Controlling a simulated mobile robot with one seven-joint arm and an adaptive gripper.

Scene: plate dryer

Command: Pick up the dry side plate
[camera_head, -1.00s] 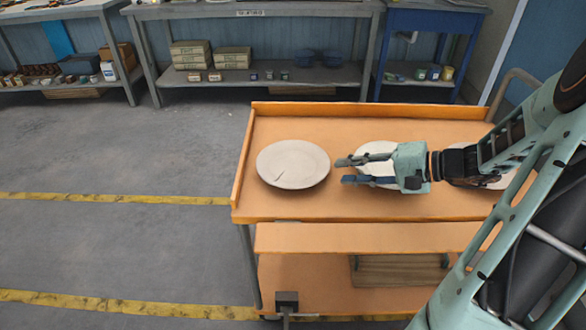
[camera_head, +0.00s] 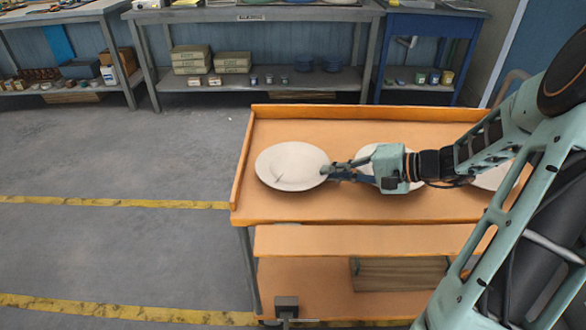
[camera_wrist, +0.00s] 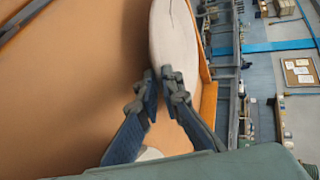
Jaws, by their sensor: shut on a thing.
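A round pale plate (camera_head: 285,165) with a thin dark line on it lies at the left of the orange cart top. My gripper (camera_head: 328,171) is shut on the right edge of this plate, with its fingers level and pointing left. In the wrist view, the plate (camera_wrist: 175,40) shows edge-on and its rim runs between my fingertips (camera_wrist: 160,82). I cannot tell whether the plate is clear of the surface. A second white plate (camera_head: 366,152) is partly hidden behind my gripper. A third plate (camera_head: 492,178) is partly hidden by my arm at the right.
The orange cart (camera_head: 300,210) has a raised lip along its back and left side. Bare surface shows in front of the plates. A grey bench (camera_head: 255,12) and a blue bench (camera_head: 430,20) stand behind, with boxes and jars on their shelves. Open floor lies left.

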